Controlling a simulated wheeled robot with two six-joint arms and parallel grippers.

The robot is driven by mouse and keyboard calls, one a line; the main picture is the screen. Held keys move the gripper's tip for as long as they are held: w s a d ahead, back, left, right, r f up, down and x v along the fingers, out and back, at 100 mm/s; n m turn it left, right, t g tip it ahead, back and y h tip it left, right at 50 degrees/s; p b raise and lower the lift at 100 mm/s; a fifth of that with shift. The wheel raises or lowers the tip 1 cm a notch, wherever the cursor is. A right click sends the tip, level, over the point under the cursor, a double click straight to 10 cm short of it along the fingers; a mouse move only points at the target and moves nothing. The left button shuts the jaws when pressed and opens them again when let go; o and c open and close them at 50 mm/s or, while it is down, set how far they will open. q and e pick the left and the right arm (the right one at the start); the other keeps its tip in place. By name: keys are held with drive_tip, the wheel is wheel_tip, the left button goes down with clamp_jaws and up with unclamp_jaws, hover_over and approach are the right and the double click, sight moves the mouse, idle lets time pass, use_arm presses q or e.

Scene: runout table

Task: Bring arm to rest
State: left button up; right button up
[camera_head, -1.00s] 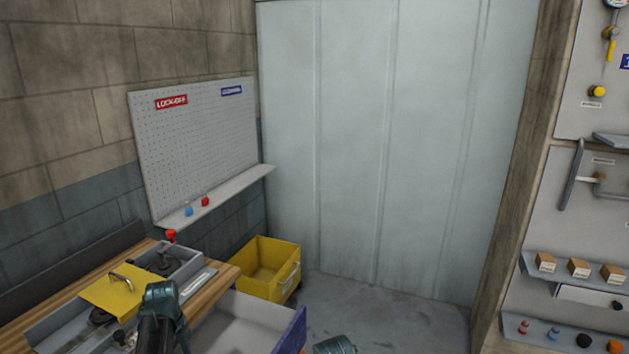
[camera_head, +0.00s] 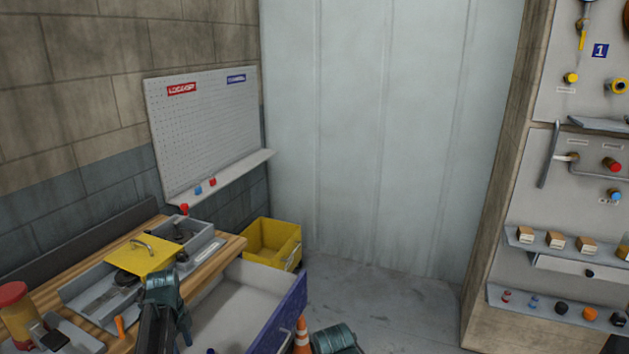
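My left arm comes up from the bottom edge of the head view, and its teal wrist end (camera_head: 161,290) is in front of the wooden bench (camera_head: 225,246). Its fingers cannot be made out. A teal end part of my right arm (camera_head: 336,338) shows at the bottom edge, right of the open drawer (camera_head: 240,300). Its fingers are out of the picture. I see nothing held by either arm.
The bench holds a grey tray with a yellow lid (camera_head: 145,256) and a red-topped container (camera_head: 16,310). A yellow bin (camera_head: 272,243) and an orange cone (camera_head: 302,337) stand on the floor. A pegboard (camera_head: 205,130) hangs left; a panel with shelves (camera_head: 560,240) stands right.

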use_arm(q)
drive_tip(key=s+d+f+n+b, duration=0.2)
drive_tip(key=s+d+n, duration=0.3)
drive_tip(key=d, duration=0.4)
drive_tip(key=s+d+f+n+b, duration=0.2)
drive_tip(key=s+d+n, duration=0.3)
drive_tip(key=d, duration=0.5)
drive_tip(key=s+d+f+n+y+b, duration=0.1)
drive_tip(key=s+d+n, duration=0.4)
drive_tip(key=d, duration=0.5)
drive_tip(key=shift+s+f+n+b, duration=0.4)
drive_tip(key=shift+f+b, duration=0.15)
drive_tip(key=shift+b, duration=0.1)
use_arm(e)
wheel_tip(320, 180, down, 6)
drive_tip(key=shift+s+f, duration=0.15)
